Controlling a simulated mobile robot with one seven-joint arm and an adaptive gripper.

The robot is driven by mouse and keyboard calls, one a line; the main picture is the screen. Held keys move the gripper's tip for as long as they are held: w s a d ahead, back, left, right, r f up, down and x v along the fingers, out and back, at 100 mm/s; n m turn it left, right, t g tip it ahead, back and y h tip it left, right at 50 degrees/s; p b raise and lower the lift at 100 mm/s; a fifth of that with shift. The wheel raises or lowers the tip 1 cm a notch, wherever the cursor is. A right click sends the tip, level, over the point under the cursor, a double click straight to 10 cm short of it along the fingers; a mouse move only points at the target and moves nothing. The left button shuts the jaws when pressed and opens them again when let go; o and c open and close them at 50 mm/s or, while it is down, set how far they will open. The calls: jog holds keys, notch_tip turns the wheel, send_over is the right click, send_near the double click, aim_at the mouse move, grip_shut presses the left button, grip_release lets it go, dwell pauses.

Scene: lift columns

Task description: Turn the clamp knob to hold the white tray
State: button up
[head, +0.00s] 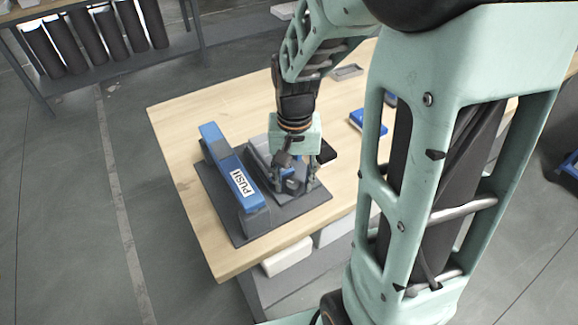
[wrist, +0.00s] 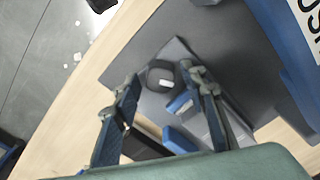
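My gripper (head: 294,184) is open and points down over the dark fixture plate (head: 237,232) on the wooden table. In the wrist view its two fingers (wrist: 161,77) stand apart with the round dark clamp knob (wrist: 160,71) between their tips. I cannot tell whether either finger touches the knob. The knob has a small white mark. Blue clamp parts (wrist: 179,141) lie close by the knob, partly hidden by the right finger. The pale grey-white tray (head: 258,156) lies beside the clamp, largely hidden behind my gripper in the head view.
A long blue bar marked PUSH (head: 228,170) stands on the plate left of the tray. A blue item (head: 367,122) and a grey tray-like piece (head: 346,72) lie farther back. White boxes (head: 288,257) sit below the front edge. The table's left side is bare.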

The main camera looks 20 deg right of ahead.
jog(key=shift+r+p, duration=2.5)
jog(key=shift+r, duration=0.8)
jog(key=shift+w+a, duration=0.1)
